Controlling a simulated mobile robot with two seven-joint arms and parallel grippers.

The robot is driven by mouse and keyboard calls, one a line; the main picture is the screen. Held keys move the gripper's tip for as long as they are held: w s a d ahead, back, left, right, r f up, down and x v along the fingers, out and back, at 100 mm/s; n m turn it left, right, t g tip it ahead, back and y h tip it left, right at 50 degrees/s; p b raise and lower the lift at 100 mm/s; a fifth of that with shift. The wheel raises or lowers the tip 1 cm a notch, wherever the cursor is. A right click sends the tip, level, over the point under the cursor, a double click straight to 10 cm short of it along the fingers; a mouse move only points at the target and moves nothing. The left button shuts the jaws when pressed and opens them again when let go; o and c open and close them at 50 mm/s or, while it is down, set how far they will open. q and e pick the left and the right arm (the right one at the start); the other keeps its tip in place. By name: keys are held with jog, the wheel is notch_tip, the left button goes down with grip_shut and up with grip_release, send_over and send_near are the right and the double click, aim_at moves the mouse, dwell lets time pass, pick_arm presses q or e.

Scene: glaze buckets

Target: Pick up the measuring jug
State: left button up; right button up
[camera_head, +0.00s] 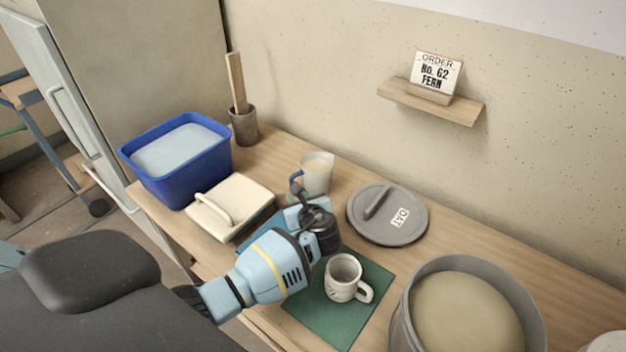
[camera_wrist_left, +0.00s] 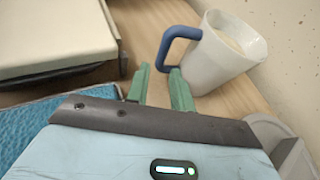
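The measuring jug (camera_head: 318,175) is a pale jug with a blue handle, standing upright on the wooden worktop with pale contents inside. It also shows in the left wrist view (camera_wrist_left: 222,58), with its handle (camera_wrist_left: 178,42) toward the fingers. My left gripper (camera_wrist_left: 159,72) has two green fingers spread apart with nothing held. The lower end of the handle appears at or just beyond the gap between the fingertips; I cannot tell whether they touch. In the head view the left wrist hides most of the fingers. My right gripper is in neither view.
A grey lid (camera_head: 405,228) lies right of the jug. A speckled mug (camera_head: 342,270) stands on a green mat (camera_head: 322,322). A cream lidded dish (camera_head: 245,195), a blue tub (camera_head: 185,180) and a pot (camera_head: 244,130) stand left. A large bucket (camera_head: 402,325) stands at right.

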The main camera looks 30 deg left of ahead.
pick_arm(q)
jog(key=shift+b+x, duration=0.65)
jog(key=shift+x, duration=2.3)
jog(key=shift+r, duration=0.2)
grip_shut()
jog(key=shift+w+r, duration=0.1)
